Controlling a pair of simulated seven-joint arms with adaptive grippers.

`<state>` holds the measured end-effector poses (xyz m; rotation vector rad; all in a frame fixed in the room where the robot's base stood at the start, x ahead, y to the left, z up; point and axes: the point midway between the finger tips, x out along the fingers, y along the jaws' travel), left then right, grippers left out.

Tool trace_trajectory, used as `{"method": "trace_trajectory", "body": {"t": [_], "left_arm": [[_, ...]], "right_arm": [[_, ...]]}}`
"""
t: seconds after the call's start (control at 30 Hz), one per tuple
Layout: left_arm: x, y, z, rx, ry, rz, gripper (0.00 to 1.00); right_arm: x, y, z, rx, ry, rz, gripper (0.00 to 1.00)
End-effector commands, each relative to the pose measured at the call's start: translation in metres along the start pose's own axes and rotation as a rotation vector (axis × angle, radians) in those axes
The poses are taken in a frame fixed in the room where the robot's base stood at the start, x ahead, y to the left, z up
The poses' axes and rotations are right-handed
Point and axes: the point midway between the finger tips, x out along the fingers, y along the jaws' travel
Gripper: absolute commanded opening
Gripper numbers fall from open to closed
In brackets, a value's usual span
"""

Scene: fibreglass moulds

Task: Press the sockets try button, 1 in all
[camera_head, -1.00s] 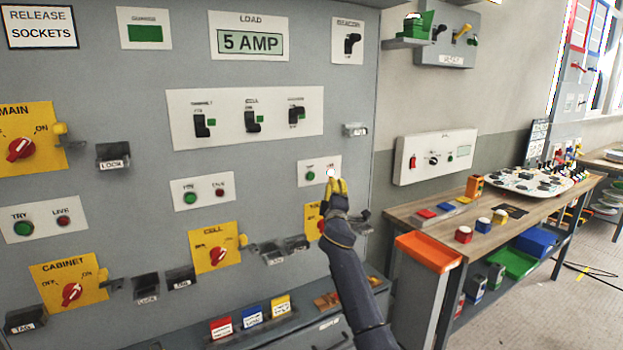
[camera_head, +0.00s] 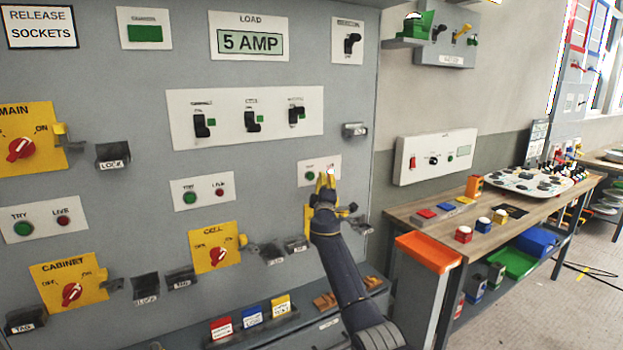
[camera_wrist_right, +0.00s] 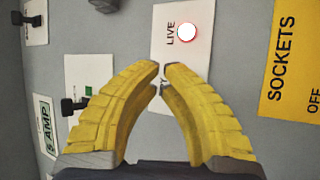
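The sockets plate (camera_head: 333,160) is a small white plate on the grey panel, with a green try button (camera_head: 310,176) on its left and a lit live lamp (camera_head: 331,171) on its right. My right gripper (camera_head: 326,180) is in front of the plate's lower part, its yellow fingertips between the button and the lamp. In the wrist view, its fingertips (camera_wrist_right: 161,68) are nearly together with nothing seen between them. The lamp (camera_wrist_right: 187,32) glows white with a red rim above them. The button is hidden there. Contact cannot be told. My left gripper is not in view.
A yellow SOCKETS switch plate (camera_wrist_right: 290,60) is right of the fingers in the wrist view. Lock and tag holders (camera_head: 296,244) stick out low on the panel. A similar plate with a try button (camera_head: 189,198) is further left. A workbench (camera_head: 480,240) stands at the right.

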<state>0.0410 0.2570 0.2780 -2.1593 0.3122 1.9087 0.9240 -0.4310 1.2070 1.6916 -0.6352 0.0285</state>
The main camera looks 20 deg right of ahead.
Motion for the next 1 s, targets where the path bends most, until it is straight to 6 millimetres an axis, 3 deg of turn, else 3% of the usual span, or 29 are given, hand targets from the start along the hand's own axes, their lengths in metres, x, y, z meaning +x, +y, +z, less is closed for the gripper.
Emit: {"method": "trace_trajectory", "body": {"t": [0.4, 1.0], "left_arm": [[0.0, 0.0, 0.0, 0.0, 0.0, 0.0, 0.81], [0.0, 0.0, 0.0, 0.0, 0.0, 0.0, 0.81]], "right_arm": [[0.019, -0.011, -0.01, -0.002, -0.001, -0.001, 0.0], [0.021, -0.011, -0.011, 0.0, -0.001, 0.0, 0.0]]}}
